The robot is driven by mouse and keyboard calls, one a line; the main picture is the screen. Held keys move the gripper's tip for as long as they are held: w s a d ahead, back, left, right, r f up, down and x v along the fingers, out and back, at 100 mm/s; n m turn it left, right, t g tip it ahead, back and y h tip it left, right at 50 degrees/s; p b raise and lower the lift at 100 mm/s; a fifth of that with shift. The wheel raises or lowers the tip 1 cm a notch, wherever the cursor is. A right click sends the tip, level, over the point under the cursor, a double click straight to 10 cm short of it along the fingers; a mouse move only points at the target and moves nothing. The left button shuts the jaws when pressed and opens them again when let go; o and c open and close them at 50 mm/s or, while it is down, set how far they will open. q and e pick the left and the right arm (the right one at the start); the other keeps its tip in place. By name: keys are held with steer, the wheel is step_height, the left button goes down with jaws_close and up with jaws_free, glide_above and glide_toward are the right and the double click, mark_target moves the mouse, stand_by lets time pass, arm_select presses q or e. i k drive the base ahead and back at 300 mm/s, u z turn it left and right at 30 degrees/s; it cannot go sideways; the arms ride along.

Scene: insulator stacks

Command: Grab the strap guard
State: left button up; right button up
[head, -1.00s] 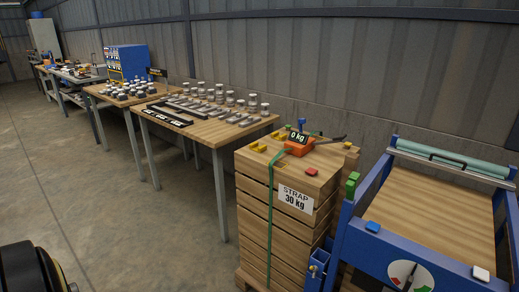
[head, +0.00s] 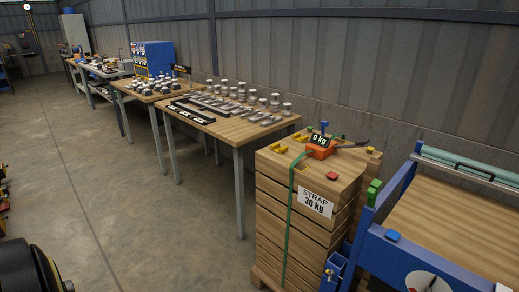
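A wooden stack (head: 300,220) of several layers stands right of centre with a green strap (head: 291,210) down its front and a label reading "STRAP 30 kg" (head: 316,203). On its top lie small yellow pieces (head: 278,148), a red piece (head: 332,177) and an orange strap tool (head: 320,150) with a "0 kg" display. I cannot tell which small piece is the strap guard. A green block (head: 373,192) and a blue block (head: 392,236) are on the blue frame at right. Neither of my grippers is in view.
A blue-framed stand (head: 410,262) with a wooden top and a dial is right of the stack. A table (head: 232,132) with several grey insulator parts stands behind left, with more tables beyond along the metal wall. The concrete floor (head: 130,220) at left is open.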

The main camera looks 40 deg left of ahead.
mark_target(275, 147)
steer(key=u, duration=2.45)
steer(key=i, duration=2.95)
steer(key=z, duration=1.05)
